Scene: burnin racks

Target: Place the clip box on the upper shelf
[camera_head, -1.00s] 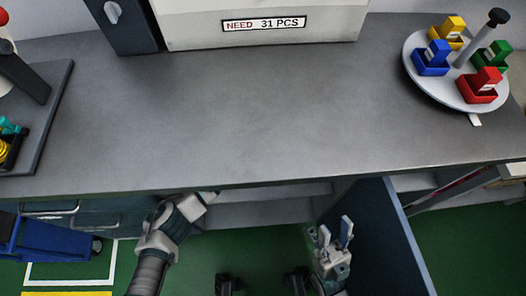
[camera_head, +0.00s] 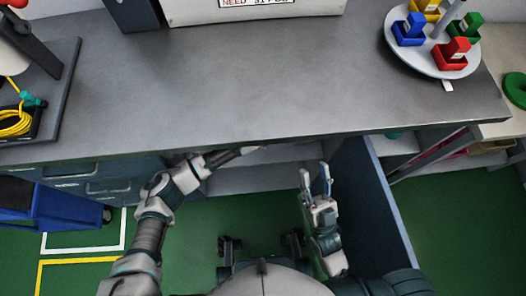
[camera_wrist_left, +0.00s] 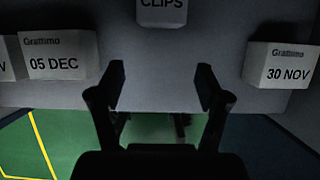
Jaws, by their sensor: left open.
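The clip box (camera_wrist_left: 162,12), a pale box marked CLIPS, is at the top middle of the left wrist view, cut off by the frame edge. It sits on a grey surface (camera_wrist_left: 160,50). My left gripper (camera_wrist_left: 160,88) is open and empty, its two fingers apart below the box and not touching it. In the head view my left gripper (camera_head: 236,155) reaches under the bench's front edge, its tips partly hidden. My right gripper (camera_head: 315,175) is open and empty, upright beside the blue-grey panel (camera_head: 370,205). I cannot tell which shelf is the upper one.
Boxes marked 05 DEC (camera_wrist_left: 62,58) and 30 NOV (camera_wrist_left: 280,65) flank the clip box. The grey bench top (camera_head: 230,80) overhangs the space below. A round tray (camera_head: 400,55) of coloured bins stands on it. A blue cart (camera_head: 60,207) is at left.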

